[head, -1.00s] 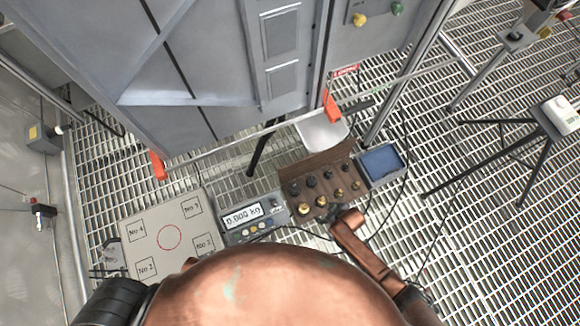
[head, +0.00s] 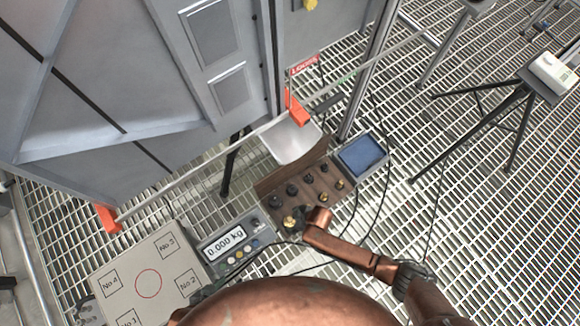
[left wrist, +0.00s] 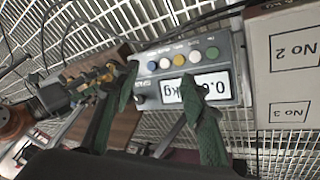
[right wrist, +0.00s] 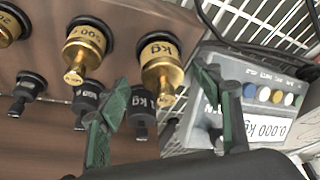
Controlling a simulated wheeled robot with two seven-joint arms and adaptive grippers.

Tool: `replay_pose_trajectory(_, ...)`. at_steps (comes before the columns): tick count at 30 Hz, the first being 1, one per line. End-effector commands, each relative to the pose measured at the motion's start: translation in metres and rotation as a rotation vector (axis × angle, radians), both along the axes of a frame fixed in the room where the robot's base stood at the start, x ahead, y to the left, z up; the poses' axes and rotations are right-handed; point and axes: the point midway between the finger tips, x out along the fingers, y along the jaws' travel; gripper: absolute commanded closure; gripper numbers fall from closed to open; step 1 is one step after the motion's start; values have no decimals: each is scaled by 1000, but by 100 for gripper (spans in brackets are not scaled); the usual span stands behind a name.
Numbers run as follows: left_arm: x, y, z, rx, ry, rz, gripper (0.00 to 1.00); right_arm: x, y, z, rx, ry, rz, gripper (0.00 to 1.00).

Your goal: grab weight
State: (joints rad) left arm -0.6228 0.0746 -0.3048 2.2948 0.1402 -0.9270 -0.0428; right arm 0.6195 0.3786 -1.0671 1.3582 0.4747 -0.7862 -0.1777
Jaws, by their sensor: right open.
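Several brass and black weights stand in two rows in a brown wooden case (head: 262,184). My right gripper (right wrist: 161,78) is open at the case's near left corner. A brass weight (right wrist: 161,68) lies ahead between its fingertips in the right wrist view, with a black weight (right wrist: 139,108) just below it. Another brass weight (right wrist: 84,46) stands to the left. I cannot tell whether the fingers touch any weight. My left gripper (left wrist: 161,74) is open and empty, over the scale display (left wrist: 215,85); in the head view it is mostly hidden by my body.
The display (head: 224,243) reads 0.000 kg. A beige scale plate (head: 125,270) with a red circle and numbered corners lies left of it. A blue-lined tray (head: 362,155) is right of the case. A tripod (head: 522,90) stands at right; grey cabinet (head: 130,60) behind.

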Motion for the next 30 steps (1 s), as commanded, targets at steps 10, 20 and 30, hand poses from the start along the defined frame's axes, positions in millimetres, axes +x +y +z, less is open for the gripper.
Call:
replay_pose_trajectory(10,17,-7,-39,-25,-140,26,60,2,13,-32,1,3,0,41)
replay_pose_trajectory(20,20,-7,-40,-24,-163,29,60,4,14,-32,1,0,0,41)
replay_pose_trajectory(30,20,-7,-40,-24,-162,29,60,4,14,-32,0,0,0,63)
